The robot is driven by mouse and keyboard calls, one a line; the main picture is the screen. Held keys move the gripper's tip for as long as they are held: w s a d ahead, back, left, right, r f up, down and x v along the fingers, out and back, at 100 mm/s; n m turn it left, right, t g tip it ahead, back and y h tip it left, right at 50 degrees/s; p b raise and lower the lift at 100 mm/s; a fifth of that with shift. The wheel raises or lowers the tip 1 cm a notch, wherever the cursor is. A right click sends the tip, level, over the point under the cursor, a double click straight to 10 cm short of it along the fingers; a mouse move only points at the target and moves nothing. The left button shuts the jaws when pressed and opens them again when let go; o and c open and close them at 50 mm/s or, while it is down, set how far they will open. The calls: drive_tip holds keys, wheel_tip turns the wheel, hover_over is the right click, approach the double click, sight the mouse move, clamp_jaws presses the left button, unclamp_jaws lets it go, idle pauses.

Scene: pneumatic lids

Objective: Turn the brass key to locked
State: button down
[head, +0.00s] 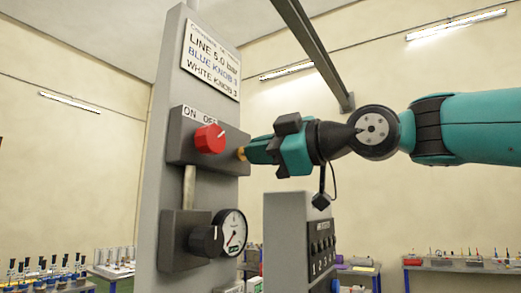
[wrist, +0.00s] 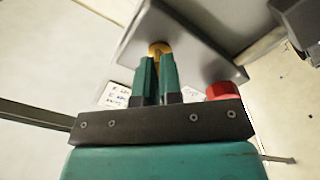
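The brass key (head: 241,153) sticks out of the right side of the grey switch box (head: 185,152). Its round brass part also shows in the wrist view (wrist: 158,47). My gripper (head: 248,152) reaches it from the right, with its teal fingertips at the key. In the wrist view the two fingers (wrist: 157,62) are close together, one on each side of the brass, and look shut on it. The fingers hide part of the key, and I cannot read its lock position.
A red knob (head: 209,138) sits on the box's front under ON and OFF marks. Below are a black knob (head: 206,241) and a gauge (head: 231,232). A grey column (head: 287,240) with a small panel stands below my arm. Benches with small items (head: 460,262) stand behind.

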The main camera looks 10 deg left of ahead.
drive_tip(key=shift+m, duration=0.3)
drive_tip(key=shift+w+m+p, duration=0.1)
drive_tip(key=shift+m+p, duration=1.8)
drive_tip(key=shift+m, duration=6.7)
drive_tip(key=c, duration=1.3)
unclamp_jaws()
drive_tip(key=shift+d, duration=0.15)
